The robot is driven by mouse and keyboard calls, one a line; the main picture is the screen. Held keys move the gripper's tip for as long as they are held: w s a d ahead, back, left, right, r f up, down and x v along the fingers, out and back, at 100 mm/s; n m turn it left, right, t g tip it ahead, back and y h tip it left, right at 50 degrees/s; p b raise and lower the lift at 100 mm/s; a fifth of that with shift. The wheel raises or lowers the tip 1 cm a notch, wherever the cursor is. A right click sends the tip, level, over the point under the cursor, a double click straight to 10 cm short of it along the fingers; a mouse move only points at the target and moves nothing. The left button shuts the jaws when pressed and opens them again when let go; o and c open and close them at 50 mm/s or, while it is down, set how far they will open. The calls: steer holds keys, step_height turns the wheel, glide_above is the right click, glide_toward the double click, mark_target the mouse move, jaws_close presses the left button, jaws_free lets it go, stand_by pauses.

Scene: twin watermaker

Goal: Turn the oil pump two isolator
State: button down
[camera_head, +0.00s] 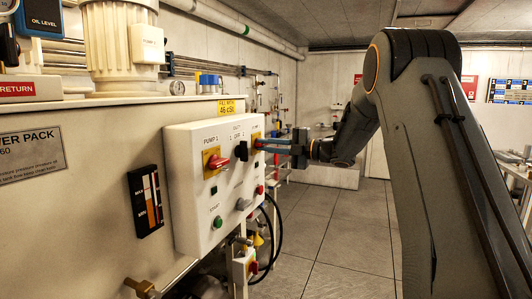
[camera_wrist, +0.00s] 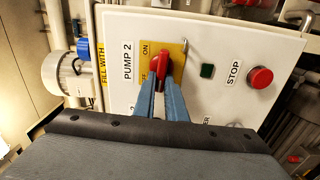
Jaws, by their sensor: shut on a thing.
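The pump two isolator is a red rotary handle (camera_wrist: 162,64) on a yellow plate (camera_wrist: 177,52) marked ON, beside the label PUMP 2 in the wrist view. My gripper (camera_wrist: 162,84) has its blue fingers closed on the red handle. In the head view my gripper (camera_head: 272,146) reaches the right side of the white control box (camera_head: 195,215), and its fingers hide most of this isolator. The pump one isolator (camera_head: 216,162) is a similar red handle on a yellow plate at the box's left.
A black selector switch (camera_head: 240,151) sits between the isolators. A green start button (camera_head: 217,222) is below, and a red stop button (camera_wrist: 260,78) shows in the wrist view. Black hoses (camera_head: 277,235) hang right of the box. The tiled floor (camera_head: 345,235) is clear.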

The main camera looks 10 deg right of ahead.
steer(key=shift+f+n+b, duration=0.1)
steer(key=shift+n+b, duration=0.25)
steer(key=shift+n, duration=0.05)
steer(key=c, duration=1.8)
jaws_free()
steer(key=b+v, duration=0.1)
steer(key=v, duration=0.7)
steer(key=shift+a, duration=0.1)
